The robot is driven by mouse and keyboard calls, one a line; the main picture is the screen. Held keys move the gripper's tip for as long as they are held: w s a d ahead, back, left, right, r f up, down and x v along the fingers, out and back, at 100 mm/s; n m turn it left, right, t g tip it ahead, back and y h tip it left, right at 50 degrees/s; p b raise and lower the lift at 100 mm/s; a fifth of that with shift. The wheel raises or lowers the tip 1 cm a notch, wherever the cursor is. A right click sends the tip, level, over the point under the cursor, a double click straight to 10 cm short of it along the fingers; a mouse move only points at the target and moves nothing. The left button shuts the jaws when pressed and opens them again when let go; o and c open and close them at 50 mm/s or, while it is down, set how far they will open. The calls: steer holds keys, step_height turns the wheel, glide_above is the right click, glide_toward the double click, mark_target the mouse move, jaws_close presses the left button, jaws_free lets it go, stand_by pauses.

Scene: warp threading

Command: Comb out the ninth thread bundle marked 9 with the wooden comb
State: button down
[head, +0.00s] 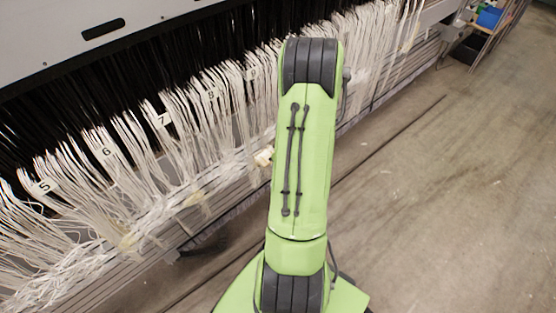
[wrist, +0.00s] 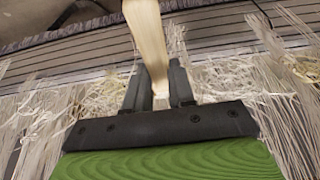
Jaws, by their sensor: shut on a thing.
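The wooden comb (wrist: 148,38) is a pale tan piece between the two dark fingers of my gripper (wrist: 158,80) in the wrist view. My gripper is shut on it, and the comb runs out past the fingertips to the top edge. Its teeth cannot be made out. In the head view my green arm hides the gripper. The ninth bundle (head: 252,75) of white threads hangs just left of my arm's top joint, its tag partly legible. In the wrist view, white threads (wrist: 285,85) hang on both sides of the gripper; no number shows there.
Bundles tagged 5 (head: 42,187), 6 (head: 106,152), 7 (head: 163,119) and 8 (head: 212,96) hang in a row to the left. A ribbed rail (head: 215,215) runs below the threads. The concrete floor (head: 450,200) at right is clear. Bins (head: 490,16) stand at the far right.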

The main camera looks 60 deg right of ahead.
step_height(320, 180, up, 25)
steer(key=w+p, duration=0.2)
steer(key=p, duration=1.5)
steer(key=shift+d, duration=0.2)
steer(key=shift+w, duration=0.1)
steer(key=shift+w+d+b, duration=0.15)
steer(key=shift+w+b, duration=0.15)
steer(key=shift+w, duration=0.1)
steer(key=f+b, duration=0.5)
steer(key=f, duration=0.1)
steer(key=f+b, duration=1.1)
steer(key=f, duration=0.1)
steer(key=shift+w, duration=0.35)
steer(key=shift+f, duration=3.5)
